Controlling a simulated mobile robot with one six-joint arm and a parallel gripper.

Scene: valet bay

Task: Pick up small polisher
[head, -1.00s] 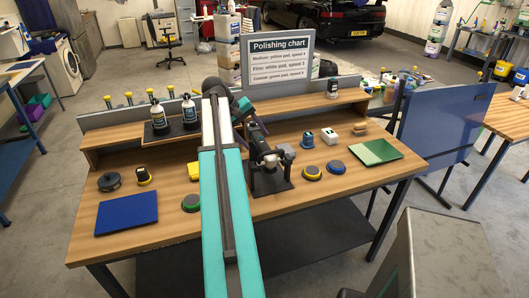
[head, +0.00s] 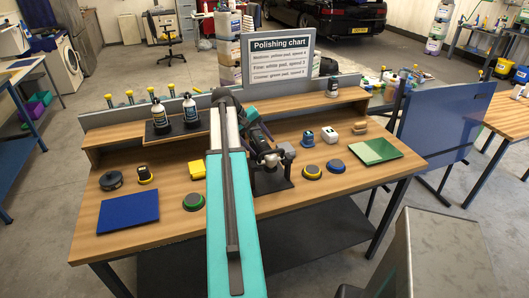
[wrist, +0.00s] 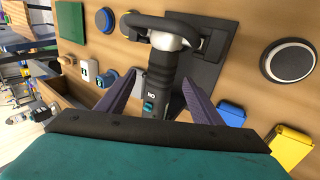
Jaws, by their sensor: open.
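A black polisher with a grey collar and a D-shaped front handle (wrist: 162,68) rests on a dark stand (wrist: 208,58) in the wrist view. In the head view the polisher (head: 268,157) is at the middle of the workbench, partly hidden by my arm. My gripper (wrist: 159,80) is open, with one finger on each side of the polisher's black body; I cannot tell whether either finger touches it. In the head view my gripper is behind and above the polisher, its fingers hard to make out.
The wooden bench (head: 240,190) also holds a blue mat (head: 127,212), a green mat (head: 375,151), a green-rimmed pad (head: 193,202), yellow-rimmed pads and a yellow block (head: 197,169). Bottles (head: 190,111) and a polishing chart (head: 281,57) stand at the back. The front right is mostly clear.

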